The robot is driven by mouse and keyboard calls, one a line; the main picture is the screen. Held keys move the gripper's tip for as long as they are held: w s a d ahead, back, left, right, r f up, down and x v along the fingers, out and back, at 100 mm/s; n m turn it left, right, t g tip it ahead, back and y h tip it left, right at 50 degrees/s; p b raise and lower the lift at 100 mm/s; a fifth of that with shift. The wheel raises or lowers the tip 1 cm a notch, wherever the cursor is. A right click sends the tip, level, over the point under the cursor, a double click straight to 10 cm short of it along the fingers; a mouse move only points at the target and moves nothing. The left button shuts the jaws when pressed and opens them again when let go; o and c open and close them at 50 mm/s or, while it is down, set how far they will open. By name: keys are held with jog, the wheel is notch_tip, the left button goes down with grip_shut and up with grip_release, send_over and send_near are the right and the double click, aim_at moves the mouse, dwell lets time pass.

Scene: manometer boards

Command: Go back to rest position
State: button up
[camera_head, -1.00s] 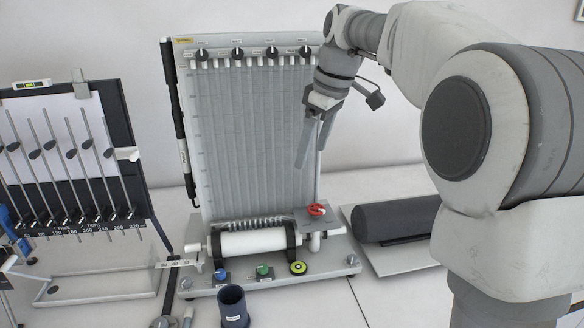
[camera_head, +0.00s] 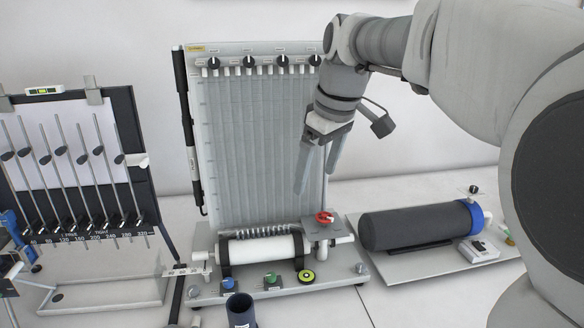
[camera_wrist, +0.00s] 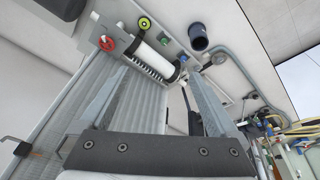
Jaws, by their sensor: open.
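My gripper (camera_head: 317,172) hangs in front of the right part of the manometer board (camera_head: 250,140), fingers pointing down. It is open and empty, with a gap between the two fingers. In the wrist view my gripper (camera_wrist: 160,90) shows both fingers apart. Between and beyond them are the white cylinder (camera_wrist: 145,58) and the red valve handle (camera_wrist: 106,44) of the board's base. In the head view the red handle (camera_head: 324,217) sits on the base below my gripper, clear of the fingers.
A tilted-tube board (camera_head: 70,170) stands at left. A dark cylinder (camera_head: 415,226) with a blue end lies on a plate at right. A dark cup (camera_head: 240,308) stands in front. Black knobs (camera_head: 249,62) line the board's top. Blue, green and yellow knobs are on its base.

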jog(key=s+d+f+m+t, duration=0.1)
jog(key=s+f+m, duration=0.3)
jog(key=s, duration=0.7)
jog(key=s+d+f+m+t+h, duration=0.1)
jog(key=s+d+f+m, duration=0.2)
jog(key=s+f, duration=0.3)
jog(key=s+m, duration=0.1)
jog(key=s, duration=0.3)
jog(key=shift+s+d+f+t+h, duration=0.2)
jog(key=shift+s+f+t+h, duration=0.1)
jog(key=shift+s, duration=0.05)
